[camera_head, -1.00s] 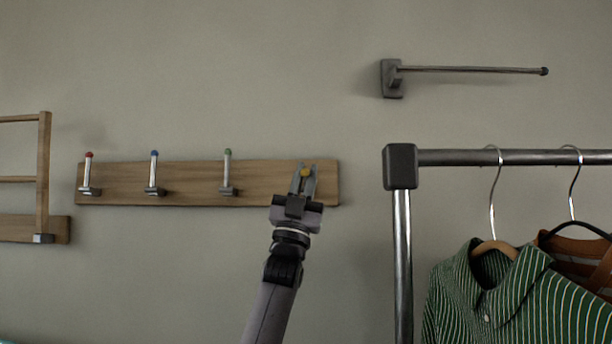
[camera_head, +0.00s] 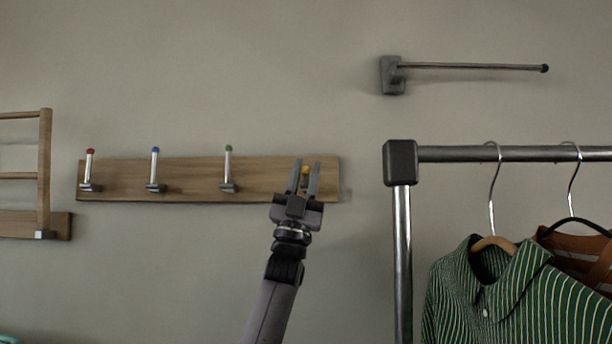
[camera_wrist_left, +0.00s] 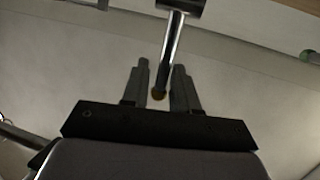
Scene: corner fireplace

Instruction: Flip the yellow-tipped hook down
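The yellow-tipped hook (camera_head: 305,169) is at the right end of the wooden hook board (camera_head: 262,178) on the wall. In the head view its yellow tip shows between my fingers, and its lower part is hidden by the gripper. My left gripper (camera_head: 305,170) is open, with one finger on each side of the hook. In the left wrist view the hook's metal rod (camera_wrist_left: 172,45) runs down from its dark base at the top edge. Its yellow tip lies between the fingertips (camera_wrist_left: 161,75), with a gap on the left; contact on the right is unclear. My right gripper is not in view.
Red (camera_head: 89,165), blue (camera_head: 154,167) and green-tipped (camera_head: 228,165) hooks stand upright to the left. A metal clothes rack (camera_head: 402,250) with hung shirts (camera_head: 510,295) stands right. A wall rod (camera_head: 470,66) is above it. A wooden frame (camera_head: 44,170) is far left.

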